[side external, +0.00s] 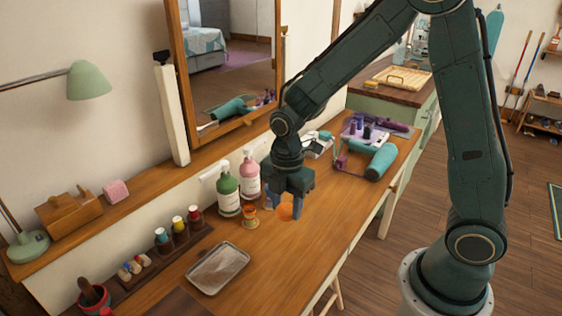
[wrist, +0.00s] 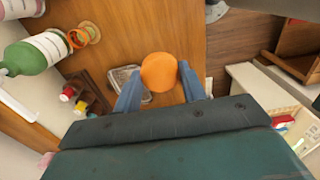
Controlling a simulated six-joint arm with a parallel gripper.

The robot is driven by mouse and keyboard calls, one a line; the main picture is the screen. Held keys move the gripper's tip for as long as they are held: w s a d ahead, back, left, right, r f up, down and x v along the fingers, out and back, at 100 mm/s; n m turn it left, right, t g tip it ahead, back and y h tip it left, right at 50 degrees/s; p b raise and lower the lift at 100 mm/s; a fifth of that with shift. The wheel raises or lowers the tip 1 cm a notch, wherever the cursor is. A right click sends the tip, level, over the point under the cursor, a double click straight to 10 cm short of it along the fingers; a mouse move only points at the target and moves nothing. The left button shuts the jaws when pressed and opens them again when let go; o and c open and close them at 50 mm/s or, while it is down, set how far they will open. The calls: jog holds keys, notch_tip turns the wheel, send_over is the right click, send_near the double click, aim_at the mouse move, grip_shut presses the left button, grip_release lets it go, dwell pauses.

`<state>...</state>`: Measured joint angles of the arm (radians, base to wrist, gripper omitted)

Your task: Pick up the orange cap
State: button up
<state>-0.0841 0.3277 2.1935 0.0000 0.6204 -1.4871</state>
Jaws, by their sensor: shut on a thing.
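The orange cap (side external: 286,212) is a small, round, plain orange thing low over the wooden table, between my fingertips. My gripper (side external: 285,208) points down and is shut on it. In the wrist view the cap (wrist: 159,72) sits between the two blue fingertips of my gripper (wrist: 158,82), with a finger at either side. Part of the cap is hidden behind a finger in the side view. I cannot tell whether the cap touches the table.
A green bottle (side external: 228,195), a pink bottle (side external: 249,174) and an orange cup-like item (side external: 249,217) stand left of my gripper. A metal tray (side external: 217,268) lies nearer the front. A teal hair dryer (side external: 381,162) lies to the right. The table (side external: 310,245) is clear in front.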

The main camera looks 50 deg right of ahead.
aim_at(282, 206)
jog(key=shift+r, duration=1.65)
jog(key=shift+w, duration=0.1)
jog(key=shift+w+d+f, duration=0.15)
jog(key=shift+w, duration=0.4)
jog(key=w+d+f, duration=0.2)
jog(key=w+f, duration=0.1)
jog(key=w, duration=0.4)
jog(key=w+d+f, duration=0.2)
jog(key=w+f, duration=0.2)
jog(key=w, duration=0.4)
jog(key=shift+d+f, duration=0.15)
jog(key=shift+d, duration=0.25)
jog(key=shift+w, duration=0.1)
jog(key=shift+f, duration=0.15)
jog(key=shift+f, duration=2)
jog(key=shift+f, duration=0.7)
